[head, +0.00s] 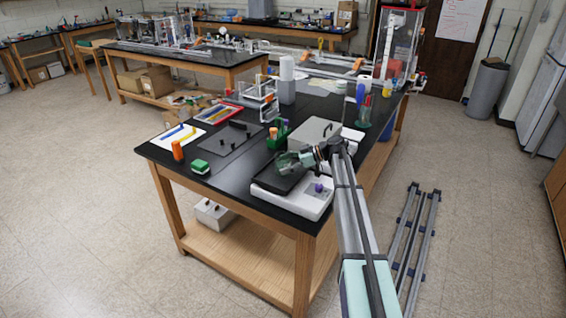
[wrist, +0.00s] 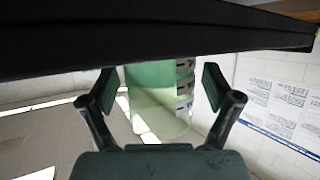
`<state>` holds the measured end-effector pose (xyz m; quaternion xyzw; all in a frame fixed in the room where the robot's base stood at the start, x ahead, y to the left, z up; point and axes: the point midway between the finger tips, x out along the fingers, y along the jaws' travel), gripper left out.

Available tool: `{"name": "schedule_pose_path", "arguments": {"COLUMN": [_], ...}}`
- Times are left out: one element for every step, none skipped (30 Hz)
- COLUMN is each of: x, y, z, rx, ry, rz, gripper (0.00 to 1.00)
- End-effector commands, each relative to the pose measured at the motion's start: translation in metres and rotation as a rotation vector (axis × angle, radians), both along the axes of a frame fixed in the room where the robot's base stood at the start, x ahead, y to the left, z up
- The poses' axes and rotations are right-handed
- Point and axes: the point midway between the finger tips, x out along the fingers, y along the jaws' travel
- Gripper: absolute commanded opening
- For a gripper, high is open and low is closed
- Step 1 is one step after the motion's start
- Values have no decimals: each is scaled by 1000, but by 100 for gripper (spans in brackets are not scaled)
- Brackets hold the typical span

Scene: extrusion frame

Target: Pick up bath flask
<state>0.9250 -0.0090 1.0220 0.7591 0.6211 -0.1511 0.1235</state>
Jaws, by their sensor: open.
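My gripper (head: 288,160) is open above the black-topped white bath unit (head: 315,207) at the near right of the black bench. In the wrist view, a pale green, see-through vessel (wrist: 158,105) shows between the two spread fingers of my gripper (wrist: 160,88). Bands with dark marks run along its right side. It looks like the bath flask, but I cannot be sure. A wide dark edge hides one end of it. I see no clear contact with either finger. In the head view I cannot separate the flask from my gripper.
A grey box (head: 312,133) stands just behind the bath unit, with a green tube rack (head: 277,138) to its left. A glass cylinder (head: 363,112) stands behind at right.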

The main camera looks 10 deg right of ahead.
Motion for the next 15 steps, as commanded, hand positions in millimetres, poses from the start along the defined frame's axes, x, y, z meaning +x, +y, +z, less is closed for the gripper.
{"name": "schedule_pose_path", "arguments": {"x": [0, 1, 1, 1, 1, 1, 1, 1, 1, 1, 1, 1, 1, 1, 1], "y": [3, 3, 4, 4, 3, 3, 3, 3, 3, 3, 3, 3, 3, 3, 3], "z": [0, -1, -1, -2, -2, -2, -2, -2, -2, -2, -2, -2, -2, -2, -2], "rx": [0, 0, 0, 0, 0, 0, 0, 0, 0, 0, 0, 0, 0, 0, 0], "ry": [0, 0, -1, -1, -1, -1, -1, -1, -1, -1, 0, 0, 0, 0, 0], "rz": [0, 0, 0, 0, 0, 0, 0, 0, 0, 0, 0, 0, 0, 0, 0], "gripper": [89, 89, 89, 89, 89, 89, 89, 85, 71, 60, 50, 36, 25, 22, 22]}}
